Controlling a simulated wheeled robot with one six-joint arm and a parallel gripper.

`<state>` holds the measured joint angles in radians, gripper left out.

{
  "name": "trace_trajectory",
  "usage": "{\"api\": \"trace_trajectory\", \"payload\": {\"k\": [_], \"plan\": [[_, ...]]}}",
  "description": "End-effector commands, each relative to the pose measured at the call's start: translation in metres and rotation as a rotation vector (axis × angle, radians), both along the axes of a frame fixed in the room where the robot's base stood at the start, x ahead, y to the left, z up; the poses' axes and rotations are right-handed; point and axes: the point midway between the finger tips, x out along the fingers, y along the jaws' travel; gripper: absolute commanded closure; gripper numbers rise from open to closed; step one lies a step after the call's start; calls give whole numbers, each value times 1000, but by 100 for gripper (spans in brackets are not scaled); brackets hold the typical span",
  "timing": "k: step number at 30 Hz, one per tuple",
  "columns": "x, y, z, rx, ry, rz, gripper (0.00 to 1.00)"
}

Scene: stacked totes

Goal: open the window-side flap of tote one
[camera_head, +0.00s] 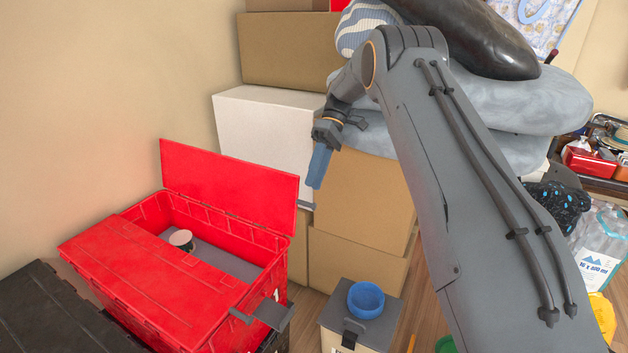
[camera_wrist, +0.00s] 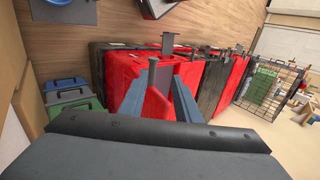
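The red tote (camera_head: 268,275) stands at the lower left in the head view. Its back flap (camera_head: 230,178) stands upright, and its front flap (camera_head: 160,280) lies flat over the front part. A small round tin (camera_head: 181,239) lies inside on a grey surface. My gripper (camera_head: 318,183) hangs to the right of the upright flap's end, apparently apart from it. In the wrist view my gripper (camera_wrist: 158,98) has its two fingers spread, with a red panel (camera_wrist: 156,110) showing between them, apparently the upright flap seen edge-on. No window shows.
A dark tote (camera_head: 60,310) stands at the lower left. Cardboard boxes (camera_head: 365,200) and a white box (camera_head: 265,130) are stacked behind. A blue bowl (camera_head: 366,299) sits on a grey-lidded bin. A wire rack (camera_wrist: 268,85) stands at the right in the wrist view.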

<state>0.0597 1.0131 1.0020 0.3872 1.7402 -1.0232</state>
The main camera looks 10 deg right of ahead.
Motion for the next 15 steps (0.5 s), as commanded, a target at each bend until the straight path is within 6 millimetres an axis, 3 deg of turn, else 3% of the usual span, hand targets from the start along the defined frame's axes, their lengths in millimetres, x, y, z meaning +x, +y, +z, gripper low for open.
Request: {"api": "trace_trajectory", "payload": {"k": [1, 5, 15], "plan": [[0, 0, 0, 1, 1, -1, 78], [-8, -4, -3, 25, 20, -51, 100], [-55, -19, -21, 218, 168, -448, 100]]}}
